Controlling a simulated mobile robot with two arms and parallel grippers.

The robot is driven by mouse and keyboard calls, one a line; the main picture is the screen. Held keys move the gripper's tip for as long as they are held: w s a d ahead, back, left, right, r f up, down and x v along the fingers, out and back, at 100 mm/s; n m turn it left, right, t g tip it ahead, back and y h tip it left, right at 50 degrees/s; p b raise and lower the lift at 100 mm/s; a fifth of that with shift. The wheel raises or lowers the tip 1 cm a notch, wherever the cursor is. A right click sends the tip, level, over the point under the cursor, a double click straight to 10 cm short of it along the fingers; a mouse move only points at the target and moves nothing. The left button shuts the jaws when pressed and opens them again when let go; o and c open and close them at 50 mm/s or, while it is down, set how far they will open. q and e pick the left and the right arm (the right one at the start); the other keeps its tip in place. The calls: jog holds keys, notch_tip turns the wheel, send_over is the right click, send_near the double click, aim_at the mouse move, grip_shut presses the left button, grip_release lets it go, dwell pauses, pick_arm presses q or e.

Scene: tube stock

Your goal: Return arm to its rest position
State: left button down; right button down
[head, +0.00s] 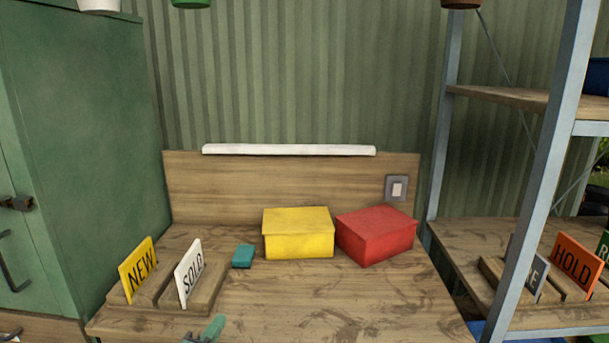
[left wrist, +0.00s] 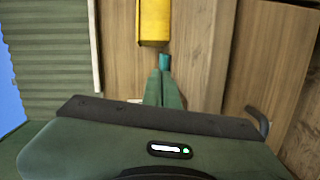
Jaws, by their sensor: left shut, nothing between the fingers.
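My left gripper (head: 214,328) shows at the bottom edge of the head view as a green fingertip over the front of the wooden bench (head: 300,310). In the left wrist view its two green fingers (left wrist: 162,86) are together, shut and empty. A small teal block (head: 243,256) lies on the bench beyond the gripper, apart from it. It also shows just past the fingertips in the left wrist view (left wrist: 165,61). My right gripper is in neither view.
A yellow box (head: 298,236) and a red box (head: 377,238) stand at the back of the bench. A wooden rack (head: 203,290) holds a NEW sign (head: 138,270) and a SOLD sign (head: 188,273). A green cabinet (head: 90,150) stands left, metal shelving (head: 545,170) right.

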pick_arm(q)
jog(key=s+d+f+m+g, duration=0.3)
jog(key=s+f+m+g, duration=0.4)
jog(key=s+f+m, duration=0.5)
jog(key=s+a+f+m+g+y, duration=0.1)
jog(key=s+a+m+g+y, duration=0.15)
jog(key=s, duration=0.85)
jog(key=s+a+f+m+g+y, duration=0.15)
jog(key=s+g, duration=0.25)
jog(key=s, duration=0.8)
notch_tip(320, 180, down, 25)
jog(key=h, duration=0.1)
jog(key=s+a+f+g, duration=0.2)
jog(key=s+a+f, duration=0.1)
jog(key=s+f, duration=1.4)
jog(key=shift+s+m, duration=0.3)
jog(key=shift+m, duration=0.1)
jog(key=shift+f, duration=0.1)
